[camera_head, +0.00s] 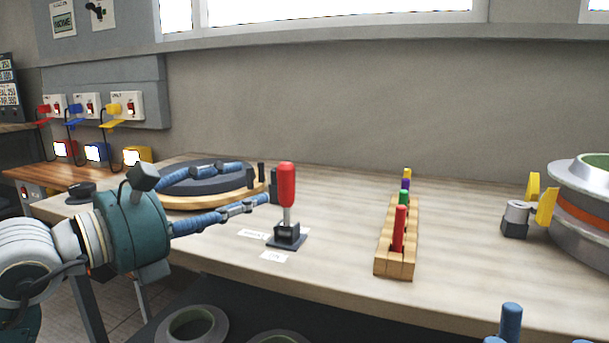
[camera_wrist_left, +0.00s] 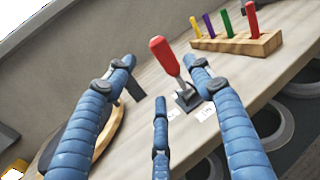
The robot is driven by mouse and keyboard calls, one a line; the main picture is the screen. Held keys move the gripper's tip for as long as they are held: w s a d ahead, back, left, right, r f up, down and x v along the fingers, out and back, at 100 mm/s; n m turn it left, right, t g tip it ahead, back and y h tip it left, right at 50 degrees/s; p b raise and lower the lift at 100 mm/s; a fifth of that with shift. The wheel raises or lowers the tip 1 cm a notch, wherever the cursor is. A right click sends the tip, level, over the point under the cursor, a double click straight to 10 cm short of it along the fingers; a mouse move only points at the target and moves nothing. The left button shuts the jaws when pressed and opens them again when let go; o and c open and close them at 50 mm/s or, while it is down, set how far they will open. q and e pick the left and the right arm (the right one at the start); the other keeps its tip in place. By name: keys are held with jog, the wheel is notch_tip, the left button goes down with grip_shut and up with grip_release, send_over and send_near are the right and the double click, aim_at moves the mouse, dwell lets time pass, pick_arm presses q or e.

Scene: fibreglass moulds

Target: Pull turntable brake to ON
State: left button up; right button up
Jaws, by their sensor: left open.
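The brake lever has a red handle (camera_head: 286,184) on a pale shaft, rising from a dark base (camera_head: 287,238) on the bench. It stands nearly upright in the head view. Small white labels (camera_head: 274,257) lie by the base; their words are too small to read. The turntable (camera_head: 208,181), a dark disc with a wooden rim, is behind my left gripper (camera_head: 254,183). That gripper is open and empty, its blue fingers spread just left of the lever. In the left wrist view the red handle (camera_wrist_left: 164,56) shows between and beyond the fingertips, with no clear contact.
A wooden rack (camera_head: 395,262) with several coloured pegs stands right of the lever. A grey round mould (camera_head: 585,235) is at the far right. Blue fingertips of my right gripper (camera_head: 511,318) show at the bottom right edge. Bench surface around the lever is mostly clear.

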aim_at(283, 180)
pick_arm(q)
jog(key=b+x, duration=0.1)
jog(key=x, duration=0.9)
jog(key=shift+d, duration=0.15)
grip_shut()
jog(key=shift+b, duration=0.3)
